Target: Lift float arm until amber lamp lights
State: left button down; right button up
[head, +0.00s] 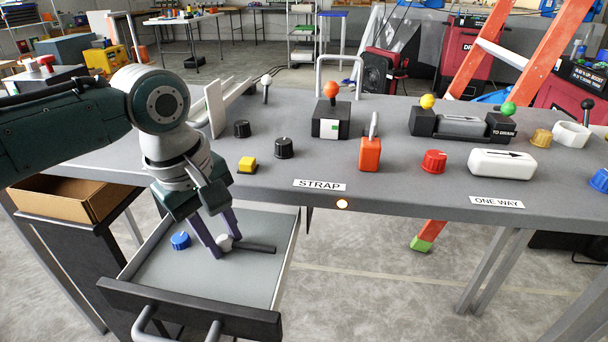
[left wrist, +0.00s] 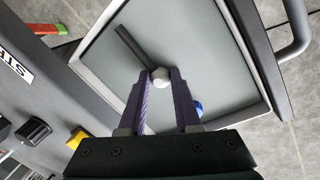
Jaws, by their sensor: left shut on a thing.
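A dark bar (head: 258,247) with a white ball (head: 224,242) at one end lies low over the grey open drawer (head: 250,285); I take it for the float arm. In the left wrist view the white ball (left wrist: 161,77) sits between my fingertips and the bar (left wrist: 131,44) runs away to the upper left. My left gripper (head: 221,250) points down into the drawer, shut on the ball. A small round lamp (head: 342,204) on the table's front edge looks bright, pale with an orange rim. My right gripper is not in view.
A blue knob (head: 180,240) lies in the drawer, left of my fingers. The grey table (head: 390,185) above holds a yellow button (head: 247,165), black knobs, an orange clip (head: 370,153) and valve-like parts. An open cardboard box (head: 75,198) stands left of the drawer.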

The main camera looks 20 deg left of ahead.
aim_at(227, 237)
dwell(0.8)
pick_arm(q)
jog(key=r+y+p, duration=0.1)
jog(key=p, duration=0.2)
jog(key=d+r+y+p, duration=0.1)
jog(key=p, duration=0.2)
jog(key=shift+r, duration=0.15)
jog(key=shift+w+d+r+g+y, duration=0.15)
jog(key=shift+g+y, duration=0.25)
jog(key=shift+y, duration=0.5)
jog(key=shift+d+r+m+y, duration=0.2)
jog(key=shift+d+m+y, duration=0.1)
jog(key=shift+y, duration=0.4)
jog(key=shift+w+d+r+g+y+b, duration=0.15)
jog(key=shift+d+r+g+y+b, duration=0.3)
jog(key=shift+y, duration=0.45)
jog(key=shift+a, duration=0.1)
